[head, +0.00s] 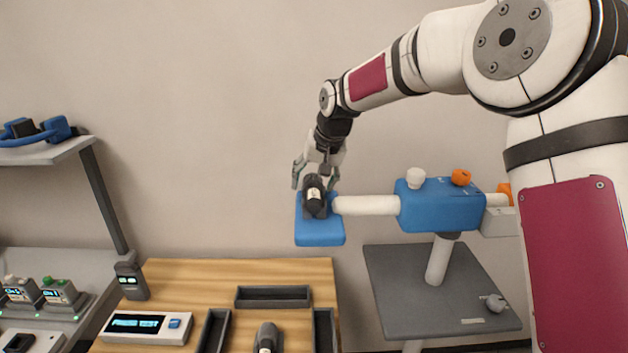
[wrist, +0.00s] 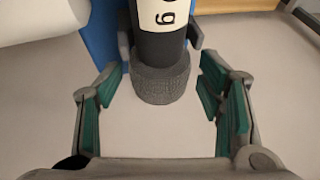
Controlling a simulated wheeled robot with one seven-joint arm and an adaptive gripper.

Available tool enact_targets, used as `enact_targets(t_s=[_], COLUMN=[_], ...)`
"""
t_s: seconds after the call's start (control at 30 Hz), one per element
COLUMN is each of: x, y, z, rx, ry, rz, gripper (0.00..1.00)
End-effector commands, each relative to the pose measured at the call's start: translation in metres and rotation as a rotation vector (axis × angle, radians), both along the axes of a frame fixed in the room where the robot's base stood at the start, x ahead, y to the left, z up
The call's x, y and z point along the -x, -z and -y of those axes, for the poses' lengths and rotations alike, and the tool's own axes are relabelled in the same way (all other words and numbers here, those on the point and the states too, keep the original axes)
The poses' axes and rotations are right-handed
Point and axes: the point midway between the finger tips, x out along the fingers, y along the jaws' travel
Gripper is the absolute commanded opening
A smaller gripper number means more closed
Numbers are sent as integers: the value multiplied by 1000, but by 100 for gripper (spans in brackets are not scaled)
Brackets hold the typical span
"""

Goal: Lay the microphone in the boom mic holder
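The microphone (head: 314,197) is black with a pale label band. It lies in the blue boom mic holder (head: 320,234) at the left end of the white boom arm. In the wrist view the microphone's grey mesh head (wrist: 162,84) points toward me, and dark holder prongs show beside its body. My gripper (head: 316,176) is just above and behind the microphone. In the wrist view its green-padded fingers stand apart on either side of the mesh head, with visible gaps. The underside contact between microphone and holder is hidden.
The blue boom head (head: 440,205) carries white and orange knobs and stands on a grey base (head: 440,300). A wooden table (head: 240,272) below holds black trays, another dark microphone-like object (head: 267,338) and a display box (head: 147,327). A shelf with headphones (head: 40,130) is at left.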

Motion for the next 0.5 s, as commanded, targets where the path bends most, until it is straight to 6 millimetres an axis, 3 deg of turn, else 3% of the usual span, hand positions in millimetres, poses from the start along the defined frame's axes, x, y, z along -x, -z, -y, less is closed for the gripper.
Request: enact_targets(t_s=[0.27,0.5], x=[0,13], y=[-5,-38], z=[1,8], rx=[0,0], ry=[0,1], rz=[1,5], gripper=[61,61])
